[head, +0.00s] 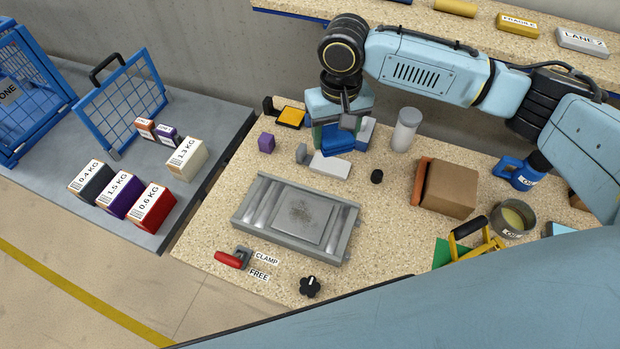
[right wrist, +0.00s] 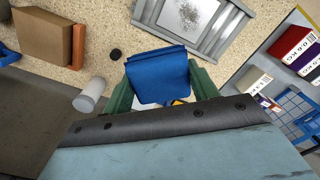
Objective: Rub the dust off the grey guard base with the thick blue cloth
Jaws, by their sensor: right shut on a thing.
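The grey guard base (head: 297,222) lies on the speckled bench, with dark dust on its raised middle plate. The dusty plate also shows at the top of the right wrist view (right wrist: 188,14). My right gripper (head: 340,132) is above the back of the bench, behind the guard base. It is shut on the thick blue cloth (right wrist: 158,72), which hangs folded between the green fingers and also shows in the head view (head: 338,145). The cloth is apart from the guard base. My left gripper is not in view.
A white block (head: 329,165) lies between cloth and guard base. A red-handled clamp lever (head: 231,259) and a black knob (head: 310,286) are at the front. Weight blocks (head: 153,207) stand on the left platform.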

